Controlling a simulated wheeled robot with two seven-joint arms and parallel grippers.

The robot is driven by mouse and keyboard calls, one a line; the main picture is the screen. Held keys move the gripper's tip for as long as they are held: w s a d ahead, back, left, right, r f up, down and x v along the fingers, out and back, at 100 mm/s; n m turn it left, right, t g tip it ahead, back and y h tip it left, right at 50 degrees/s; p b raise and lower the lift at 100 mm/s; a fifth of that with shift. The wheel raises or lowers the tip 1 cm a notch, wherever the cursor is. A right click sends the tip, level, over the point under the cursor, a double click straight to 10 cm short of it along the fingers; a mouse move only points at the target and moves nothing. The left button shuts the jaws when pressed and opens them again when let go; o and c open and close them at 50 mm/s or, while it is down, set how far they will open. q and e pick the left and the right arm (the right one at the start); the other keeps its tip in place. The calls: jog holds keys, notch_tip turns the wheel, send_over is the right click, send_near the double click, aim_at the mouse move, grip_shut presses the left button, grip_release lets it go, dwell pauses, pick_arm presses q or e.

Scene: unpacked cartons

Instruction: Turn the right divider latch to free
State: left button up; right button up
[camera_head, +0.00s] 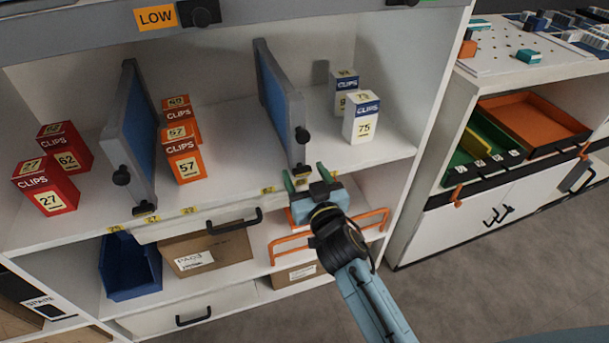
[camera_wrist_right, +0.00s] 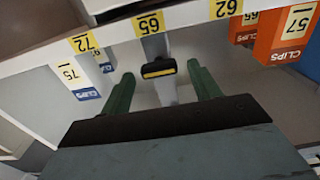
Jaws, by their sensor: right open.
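The bar lies crosswise in that view. My right gripper (camera_head: 305,178) is in front of the shelf edge, open and empty. In the wrist view its green fingers (camera_wrist_right: 160,76) stand on either side of the latch, with gaps. My left gripper is not in view.
The left divider (camera_head: 132,135) stands between red cartons (camera_head: 62,150) and orange cartons (camera_head: 184,150). White cartons (camera_head: 361,120) stand right of the right divider. Below are a drawer handle (camera_head: 235,221), an orange rail (camera_head: 340,235) and a blue bin (camera_head: 130,268).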

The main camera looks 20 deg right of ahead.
jog(key=shift+w, duration=0.4)
jog(key=c, duration=1)
